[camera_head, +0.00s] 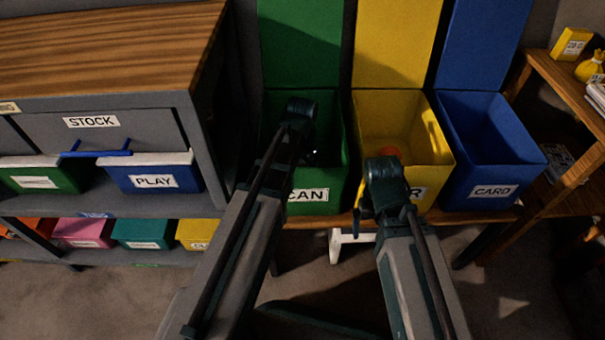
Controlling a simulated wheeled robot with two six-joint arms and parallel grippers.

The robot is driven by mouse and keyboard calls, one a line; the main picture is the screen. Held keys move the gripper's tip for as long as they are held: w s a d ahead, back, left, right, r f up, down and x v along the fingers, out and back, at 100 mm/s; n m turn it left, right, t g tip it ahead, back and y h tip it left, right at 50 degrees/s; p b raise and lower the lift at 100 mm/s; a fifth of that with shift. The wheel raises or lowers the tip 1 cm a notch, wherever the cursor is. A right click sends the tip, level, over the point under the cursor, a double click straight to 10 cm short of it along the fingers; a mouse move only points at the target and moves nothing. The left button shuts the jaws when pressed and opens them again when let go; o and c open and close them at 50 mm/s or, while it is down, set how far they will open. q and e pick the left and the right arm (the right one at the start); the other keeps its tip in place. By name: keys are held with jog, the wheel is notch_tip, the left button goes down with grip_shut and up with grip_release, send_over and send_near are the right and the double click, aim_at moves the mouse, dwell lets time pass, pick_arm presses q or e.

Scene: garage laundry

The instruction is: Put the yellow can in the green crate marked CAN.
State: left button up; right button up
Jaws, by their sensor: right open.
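The green crate (335,183) marked CAN stands left of the middle with its green lid raised behind it. My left gripper (303,140) is over the opening of this crate. Its fingers are dark and mostly hidden by its wrist, so I cannot tell whether it is open or holds anything. My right gripper (368,212) is open, low in front of the yellow crate (437,150). I cannot make out the yellow can anywhere. Much of the green crate's inside is hidden by my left arm or in shadow.
A round orange thing lies inside the yellow crate. The blue crate (522,160) marked CARD stands open at its right. A grey shelf unit (222,110) with labelled boxes is close on the left. A wooden shelf (560,75) at the right holds a yellow box (571,44) and a yellow bag (590,68).

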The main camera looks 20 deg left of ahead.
pick_arm(q)
jog(key=shift+f+b, duration=0.3)
jog(key=shift+b, duration=0.05)
jog(key=o, duration=1.3)
jog(key=shift+c, duration=0.2)
jog(key=shift+r, duration=0.15)
notch_tip(320, 180, up, 12)
jog(key=p, duration=1.2)
jog(key=shift+r+p, duration=0.25)
jog(key=shift+p, duration=0.1)
jog(key=shift+f, duration=0.1)
notch_tip(320, 180, down, 12)
jog(key=b, duration=1.2)
jog(key=shift+f+b, duration=0.2)
jog(key=shift+b, duration=0.1)
jog(key=shift+r, duration=0.2)
